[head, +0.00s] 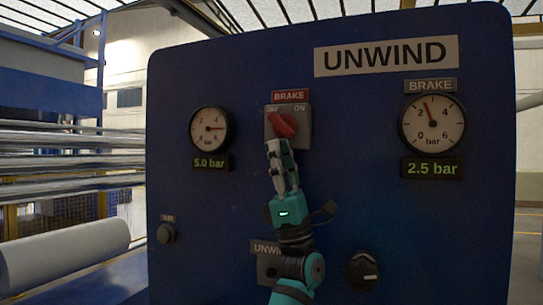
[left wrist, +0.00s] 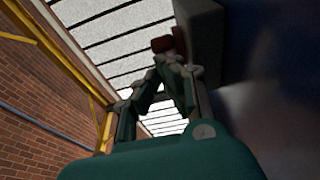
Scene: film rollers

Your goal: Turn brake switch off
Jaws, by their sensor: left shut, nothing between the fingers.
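The brake switch (head: 284,124) is a red rotary handle on a grey plate under a red BRAKE label, on the blue UNWIND panel (head: 240,75). The plate reads OFF at left and ON at right. The handle is tilted, with its upper end to the left, toward OFF. My left gripper (head: 279,145) is shut and empty, its fingertips at the lower edge of the switch; I cannot tell whether they touch it. In the left wrist view the closed fingers (left wrist: 172,62) point at the red handle (left wrist: 162,44). My right gripper is not in view.
Two gauges flank the switch: the left gauge (head: 210,128) over a 5.0 bar display, the right gauge (head: 432,123) over 2.5 bar. A black knob (head: 362,270) sits low at right and a small AIR knob (head: 166,234) low at left. Film rollers (head: 70,160) stand left of the panel.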

